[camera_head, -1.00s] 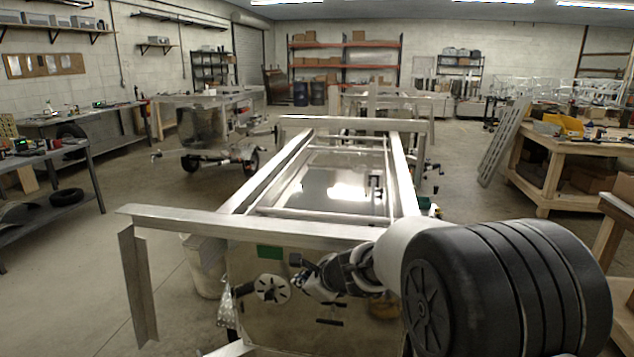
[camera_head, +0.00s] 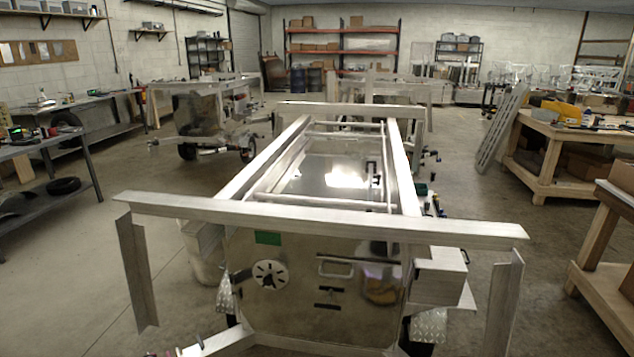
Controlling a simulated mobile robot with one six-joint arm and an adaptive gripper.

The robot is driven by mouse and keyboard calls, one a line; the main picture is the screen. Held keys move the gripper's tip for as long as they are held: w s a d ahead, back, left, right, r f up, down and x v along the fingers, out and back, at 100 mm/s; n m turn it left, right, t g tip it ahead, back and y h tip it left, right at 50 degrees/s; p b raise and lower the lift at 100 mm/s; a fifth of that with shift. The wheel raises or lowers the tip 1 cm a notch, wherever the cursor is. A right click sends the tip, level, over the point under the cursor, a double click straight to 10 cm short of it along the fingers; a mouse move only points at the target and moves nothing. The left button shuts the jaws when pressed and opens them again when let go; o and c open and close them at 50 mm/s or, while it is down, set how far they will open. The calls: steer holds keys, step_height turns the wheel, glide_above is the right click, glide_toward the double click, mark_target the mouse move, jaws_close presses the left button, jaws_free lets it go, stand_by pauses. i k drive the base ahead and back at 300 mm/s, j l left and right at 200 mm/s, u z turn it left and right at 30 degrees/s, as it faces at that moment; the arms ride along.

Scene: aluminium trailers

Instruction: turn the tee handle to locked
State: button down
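The nearest aluminium trailer (camera_head: 235,305) stands in front of me, with a shiny front panel. A pale loop-like handle (camera_head: 335,267) shows on that panel, right of a round slotted vent (camera_head: 270,274). A small dark fitting (camera_head: 372,178) shows on the trailer's top. I cannot tell which of these, if any, is the tee handle, nor whether it is locked. Two short dark slots lie below the loop handle. My gripper and arm are not in view.
A long metal crossbar (camera_head: 320,217) spans the trailer's front, with flanges hanging at both ends. A wooden workbench (camera_head: 572,137) stands at right and a grey bench (camera_head: 85,190) at left. Concrete floor is open on both sides.

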mark_target(328, 305)
steer(key=i+j+z, duration=0.1)
steer(key=j, duration=0.3)
steer(key=i+j+z, duration=0.15)
steer(key=j, duration=0.25)
steer(key=j+z, duration=0.1)
steer(key=j, duration=0.35)
